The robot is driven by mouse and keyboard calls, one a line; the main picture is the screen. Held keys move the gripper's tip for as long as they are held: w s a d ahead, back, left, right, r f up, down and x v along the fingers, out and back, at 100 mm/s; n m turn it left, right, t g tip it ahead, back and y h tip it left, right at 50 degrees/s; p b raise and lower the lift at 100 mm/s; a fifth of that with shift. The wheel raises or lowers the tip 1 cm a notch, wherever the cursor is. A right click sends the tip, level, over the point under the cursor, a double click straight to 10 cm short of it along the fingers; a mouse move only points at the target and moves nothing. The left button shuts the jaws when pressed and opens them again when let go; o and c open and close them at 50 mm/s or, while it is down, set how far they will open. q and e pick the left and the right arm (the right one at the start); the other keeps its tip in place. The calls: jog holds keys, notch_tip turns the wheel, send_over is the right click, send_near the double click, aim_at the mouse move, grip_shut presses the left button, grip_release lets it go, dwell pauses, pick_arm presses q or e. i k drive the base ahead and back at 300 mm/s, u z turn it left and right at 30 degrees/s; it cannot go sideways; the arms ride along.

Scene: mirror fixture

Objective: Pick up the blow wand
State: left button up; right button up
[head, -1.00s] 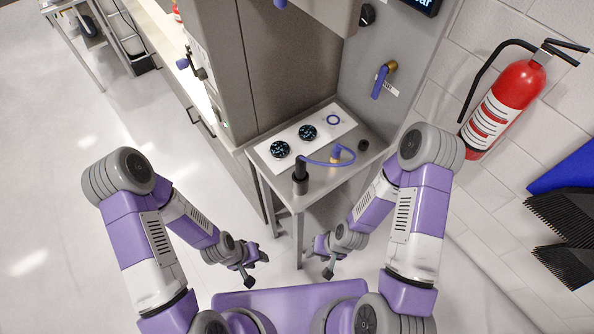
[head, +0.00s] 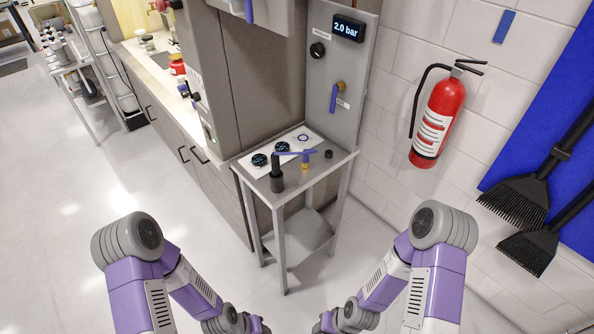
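What looks like the blow wand (head: 277,180) is a dark upright piece near the front corner of a small grey table (head: 317,173). A blue tube (head: 293,154) runs from its top to a brass fitting (head: 305,164) on the table. I cannot tell where wand and any holder part. My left gripper (head: 258,326) and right gripper (head: 325,325) show only in part at the bottom edge, in front of and below the table, apart from the wand. Their fingers are cut off, so their opening is hidden.
Two dark round discs (head: 260,160) lie on a white plate on the table. A panel behind carries a blue-handled valve (head: 335,96) and a "2.0 bar" display (head: 348,29). A fire extinguisher (head: 437,118) hangs at right. Brushes (head: 515,201) are further right. Floor at left is clear.

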aim_at(275, 160)
jog(key=z, duration=1.3)
jog(key=i, duration=1)
jog(key=u, duration=2.15)
